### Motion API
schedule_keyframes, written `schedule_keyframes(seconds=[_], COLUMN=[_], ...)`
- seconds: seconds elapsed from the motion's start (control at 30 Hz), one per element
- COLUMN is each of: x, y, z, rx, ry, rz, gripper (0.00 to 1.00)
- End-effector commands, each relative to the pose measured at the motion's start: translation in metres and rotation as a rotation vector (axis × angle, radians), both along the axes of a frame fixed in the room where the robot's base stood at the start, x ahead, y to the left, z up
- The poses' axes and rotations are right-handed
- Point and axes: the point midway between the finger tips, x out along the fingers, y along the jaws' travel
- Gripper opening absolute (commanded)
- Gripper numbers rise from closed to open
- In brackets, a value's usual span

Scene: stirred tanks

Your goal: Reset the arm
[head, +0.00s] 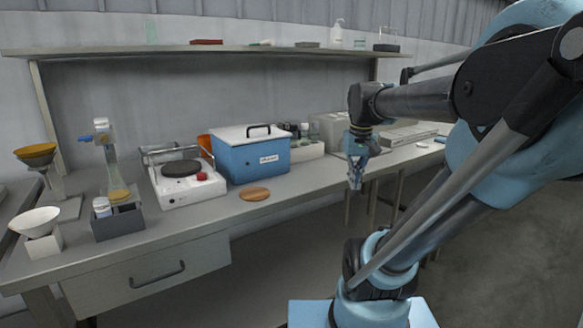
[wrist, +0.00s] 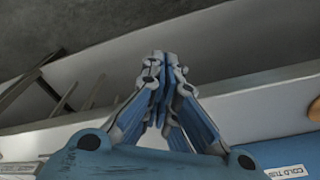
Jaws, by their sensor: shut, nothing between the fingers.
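My gripper (head: 355,184) hangs fingers-down at the end of my arm in the head view, in front of the bench's front edge. In the wrist view its two fingers (wrist: 160,62) meet at the tips, shut with nothing between them. My arm reaches across the right side of the head view, with its upper links raised. The gripper touches nothing that I can see.
The workbench (head: 310,181) holds a blue box (head: 258,158) with a white lid, a white hot-plate unit (head: 190,190), a wooden disc (head: 255,194) and a grey holder (head: 118,224). A shelf (head: 110,51) runs above. Floor is clear in front.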

Motion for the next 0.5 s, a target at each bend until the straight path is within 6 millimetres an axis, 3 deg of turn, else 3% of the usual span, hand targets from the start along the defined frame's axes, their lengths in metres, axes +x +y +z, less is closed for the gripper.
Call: schedule_keyframes(seconds=[0.1,0.3,0.5], x=[-0.030,-0.073,-0.098], y=[0.000,0.000,0.001], z=[-0.037,-0.096,-0.136], rx=[0.000,0.001,0.002], ry=[-0.016,-0.040,-0.055], rz=[-0.004,-0.009,-0.013], gripper=[0.00,0.00,0.00])
